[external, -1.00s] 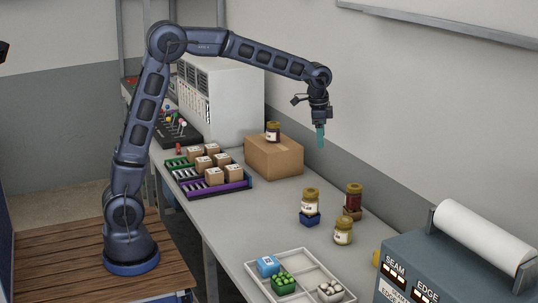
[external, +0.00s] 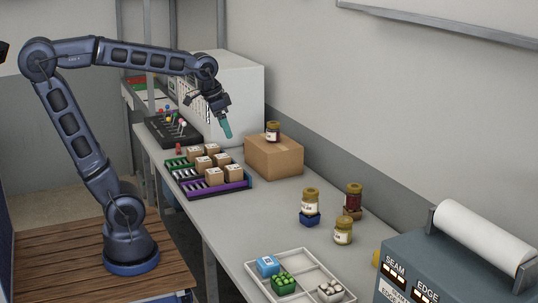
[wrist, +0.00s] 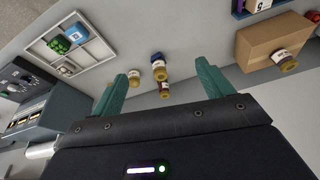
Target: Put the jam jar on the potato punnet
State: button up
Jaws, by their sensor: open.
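A jar with dark red contents and a gold lid, which looks like the jam jar (external: 353,196), stands upright on a small brown block on the bench. It also shows in the wrist view (wrist: 163,87). The punnet of pale round items, apparently the potato punnet (external: 331,291), sits in the white divided tray (external: 301,256) at the front of the bench. It shows small in the wrist view (wrist: 65,71). My gripper (external: 228,130) is open and empty, raised above the bench left of the cardboard box, far from both.
A pale jar (external: 310,202) stands on a blue block and another jar (external: 343,231) is near it. A jar (external: 272,131) tops the cardboard box (external: 274,157). A green punnet (external: 283,286) shares the tray. The sealing machine (external: 450,270) stands at right.

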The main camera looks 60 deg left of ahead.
jog(key=s+a+f+n+t, duration=0.1)
jog(key=s+f, duration=0.4)
jog(key=s, duration=0.6)
jog(key=shift+s+a+n, duration=0.15)
jog(key=shift+s+n, duration=0.2)
jog(key=shift+n, duration=0.15)
